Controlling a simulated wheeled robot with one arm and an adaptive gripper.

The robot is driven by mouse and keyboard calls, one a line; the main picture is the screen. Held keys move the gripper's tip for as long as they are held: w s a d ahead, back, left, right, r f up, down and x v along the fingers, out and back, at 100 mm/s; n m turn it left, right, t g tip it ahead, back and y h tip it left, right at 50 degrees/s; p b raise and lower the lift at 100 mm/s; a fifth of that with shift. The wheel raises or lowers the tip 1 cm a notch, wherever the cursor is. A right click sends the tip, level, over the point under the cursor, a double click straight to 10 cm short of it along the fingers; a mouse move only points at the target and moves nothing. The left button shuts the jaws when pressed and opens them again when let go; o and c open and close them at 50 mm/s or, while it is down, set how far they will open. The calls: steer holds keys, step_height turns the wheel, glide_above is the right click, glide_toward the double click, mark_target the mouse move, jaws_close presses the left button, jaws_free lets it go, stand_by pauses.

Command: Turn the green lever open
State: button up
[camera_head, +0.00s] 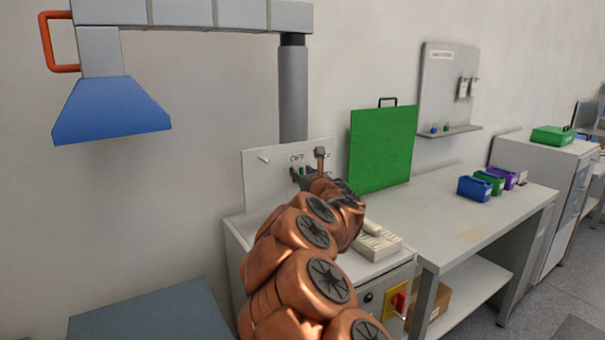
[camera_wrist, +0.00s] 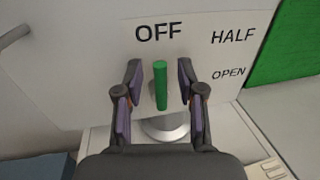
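The green lever (camera_wrist: 161,86) points straight up toward the word OFF in the wrist view. It sits on a round grey base (camera_wrist: 165,130) in front of a white panel with the labels OFF, HALF and OPEN. My gripper (camera_wrist: 161,92) is open, with one finger on each side of the lever and a gap on both sides. In the head view my gripper (camera_head: 304,176) is at the white panel (camera_head: 262,180), and a bit of the green lever (camera_head: 302,171) shows between the dark fingers.
A green board (camera_head: 382,150) stands right of the panel. A pale telephone-like device (camera_head: 377,240) sits on the cabinet below. A blue hood (camera_head: 112,108) hangs at upper left. A bench (camera_head: 440,215) with small coloured bins (camera_head: 480,188) is at right. A grey handle (camera_wrist: 14,34) shows at the wrist view's left.

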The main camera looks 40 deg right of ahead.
jaws_close()
steer(key=shift+d+m, duration=0.15)
steer(key=shift+m, duration=0.25)
steer(key=shift+s+d+f+m+g+y+p, duration=0.1)
steer(key=shift+d+f+m+g+y+p, duration=0.35)
steer(key=shift+m+p, duration=1.85)
steer(key=shift+w+d+f+m+g+y+p, duration=0.1)
steer(key=shift+d+f+m+y+p, duration=0.65)
steer(key=shift+m+p, duration=1.45)
steer(key=shift+s+d+f+m+g+y+p, duration=0.1)
steer(key=shift+d+f+m+g+y+p, duration=0.35)
steer(key=shift+m+p, duration=1.85)
steer(key=shift+d+f+m+b, duration=0.15)
steer(key=shift+f+m+b, duration=0.05)
steer(key=shift+m+b, duration=0.65)
jaws_free()
